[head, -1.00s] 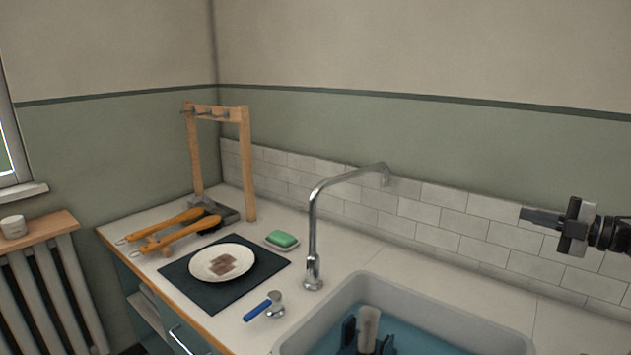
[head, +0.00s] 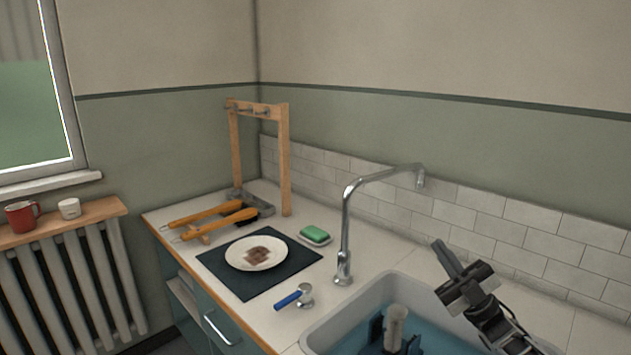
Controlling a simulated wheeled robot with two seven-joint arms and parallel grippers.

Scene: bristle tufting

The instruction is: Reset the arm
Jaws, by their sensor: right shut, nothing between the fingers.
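My right gripper (head: 446,257) is at the right of the head view, above the right side of the sink. It points up and to the left, with its fingers together and nothing between them. It is apart from the tap and the worktop things. My left gripper is out of the picture. Two orange-handled brushes (head: 207,213) lie on a small wooden rest on the worktop. A white plate (head: 240,262) with brown pieces (head: 264,254) on it sits on a dark mat (head: 243,289).
A chrome tap (head: 347,225) rises behind the sink (head: 330,325), which holds blue water and a dark fixture with a pale cylinder (head: 396,322). A wooden rack (head: 284,165), green soap (head: 314,233) and a blue-handled tool (head: 288,299) are on the worktop. A red mug (head: 19,219) stands at left.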

